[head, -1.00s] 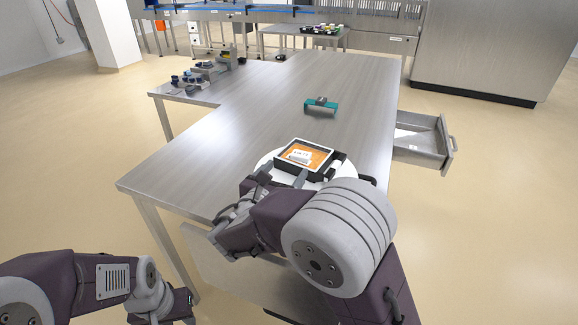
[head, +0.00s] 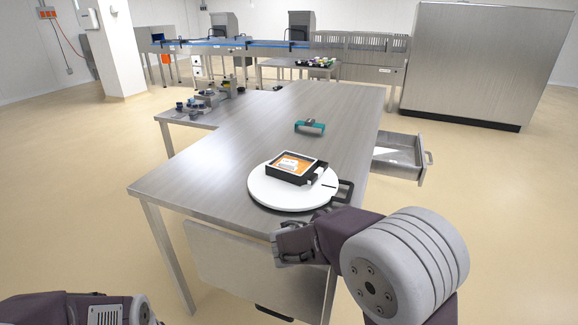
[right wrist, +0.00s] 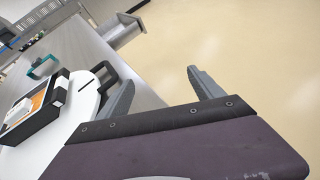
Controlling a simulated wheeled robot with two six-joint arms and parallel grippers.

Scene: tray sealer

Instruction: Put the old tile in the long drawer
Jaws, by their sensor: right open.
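An orange piece with a white label (head: 290,164) lies in a black square frame (head: 271,177) on a white round plate (head: 262,200) at the table's near end. I cannot tell whether this piece is the old tile. A grey drawer (head: 412,176) stands pulled out at the table's right side, and its visible floor looks bare. It also shows in the right wrist view (right wrist: 122,36). My right gripper (right wrist: 161,77) is open and empty, beside the plate's black handle (right wrist: 107,77). My left gripper is out of view; only part of that arm shows.
A teal bracket (head: 310,127) with a grey part stands mid-table beyond the plate. Small dark items (head: 200,103) crowd the left table wing. A pale panel (head: 245,265) with a dark handle is below the table's near edge. The floor to the right is open.

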